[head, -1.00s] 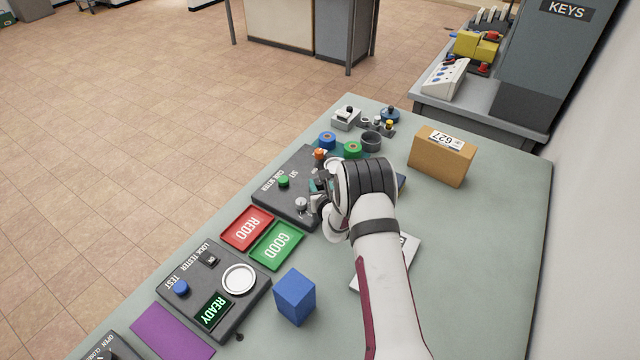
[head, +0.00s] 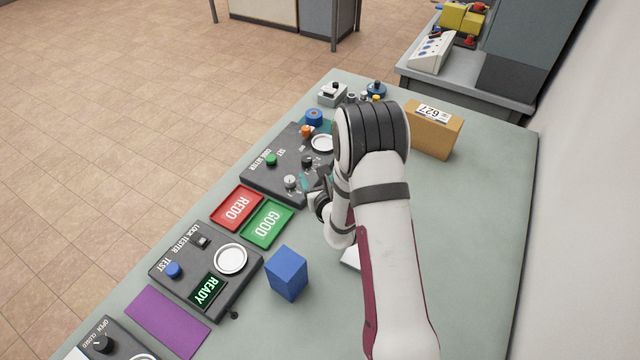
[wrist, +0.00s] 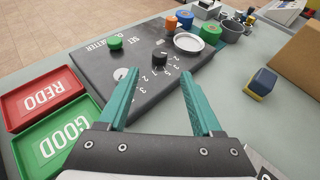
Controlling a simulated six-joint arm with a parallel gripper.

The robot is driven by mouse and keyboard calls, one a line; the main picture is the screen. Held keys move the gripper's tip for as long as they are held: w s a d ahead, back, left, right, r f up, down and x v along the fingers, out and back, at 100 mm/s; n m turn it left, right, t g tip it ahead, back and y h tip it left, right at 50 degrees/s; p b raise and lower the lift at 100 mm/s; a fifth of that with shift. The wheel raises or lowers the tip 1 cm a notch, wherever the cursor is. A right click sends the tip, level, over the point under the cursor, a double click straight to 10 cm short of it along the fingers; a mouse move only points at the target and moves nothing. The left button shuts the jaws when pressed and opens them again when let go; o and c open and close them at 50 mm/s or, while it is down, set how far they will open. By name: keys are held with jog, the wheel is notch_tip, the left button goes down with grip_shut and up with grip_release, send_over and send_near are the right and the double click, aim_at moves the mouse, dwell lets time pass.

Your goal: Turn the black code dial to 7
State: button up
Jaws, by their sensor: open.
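The dark code setter panel (head: 266,182) lies on the table. The black dial (head: 307,161) is on its right part; in the wrist view the black dial (wrist: 159,58) is ringed by small numerals, and I cannot tell which one it points at. A white dial (head: 290,181) sits nearer, with its own numerals. A green button (wrist: 115,43) is at the left. My gripper (wrist: 160,80) is open and empty, its teal fingers apart, with the black dial beyond the fingertips between them. In the head view my arm partly hides the gripper and the panel's right edge.
Red REDO (head: 237,207) and green GOOD (head: 267,223) trays lie beside the panel. A blue block (head: 287,273) and lock tester (head: 206,270) are nearer. A round white pan (wrist: 189,43), orange knob (wrist: 171,23) and cardboard box (head: 433,130) stand farther off.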

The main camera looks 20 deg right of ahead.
jog(key=v, duration=0.5)
jog(key=shift+s+r, duration=0.1)
jog(key=shift+s, duration=0.1)
jog(key=n+g+y, duration=0.1)
jog(key=n+y, duration=0.3)
jog(key=y, duration=0.1)
send_near(307, 160)
jog(key=x, duration=0.9)
jog(key=shift+w+d, duration=0.1)
jog(key=shift+c, duration=0.4)
grip_shut()
